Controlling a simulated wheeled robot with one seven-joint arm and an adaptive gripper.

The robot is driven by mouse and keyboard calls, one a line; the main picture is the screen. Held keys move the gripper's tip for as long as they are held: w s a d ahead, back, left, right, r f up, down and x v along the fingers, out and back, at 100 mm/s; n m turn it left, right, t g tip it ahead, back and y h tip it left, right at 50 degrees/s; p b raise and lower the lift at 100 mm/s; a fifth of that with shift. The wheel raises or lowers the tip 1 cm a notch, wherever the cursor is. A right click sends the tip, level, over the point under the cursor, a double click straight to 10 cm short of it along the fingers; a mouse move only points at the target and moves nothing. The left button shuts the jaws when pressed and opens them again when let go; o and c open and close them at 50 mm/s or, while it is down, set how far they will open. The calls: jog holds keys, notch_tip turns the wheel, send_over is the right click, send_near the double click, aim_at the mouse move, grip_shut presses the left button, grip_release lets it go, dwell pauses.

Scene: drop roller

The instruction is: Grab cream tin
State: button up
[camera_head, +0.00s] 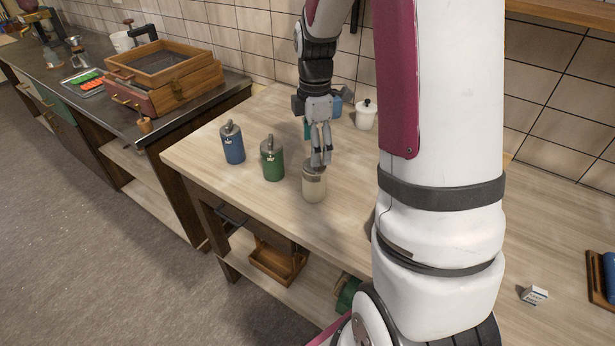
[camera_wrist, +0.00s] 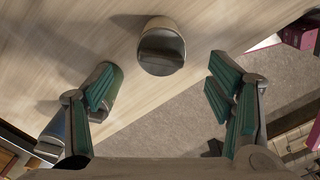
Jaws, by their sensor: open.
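The cream tin (camera_head: 314,187) stands upright on the wooden table, near its front edge, with a grey lid or handle on top. My gripper (camera_head: 321,160) points down directly above it, fingertips close to its top. In the wrist view, the tin (camera_wrist: 161,50) shows beyond and between the two spread, green-padded fingers of my gripper (camera_wrist: 165,90). The gripper is open and holds nothing. Whether a fingertip touches the tin's top cannot be told.
A green tin (camera_head: 272,160) and a blue tin (camera_head: 232,143) stand left of the cream tin. A white lidded pot (camera_head: 366,115) stands behind, near the wall. A small white box (camera_head: 534,295) lies at the right. My arm hides much of the table's middle.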

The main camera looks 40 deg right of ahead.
aim_at(314, 178)
notch_tip(314, 178, down, 6)
jog(key=shift+r, duration=0.1)
jog(key=shift+s+f+p, duration=0.1)
jog(key=shift+f+p, duration=0.5)
jog(key=shift+f, duration=2.05)
jog(key=c, duration=1.4)
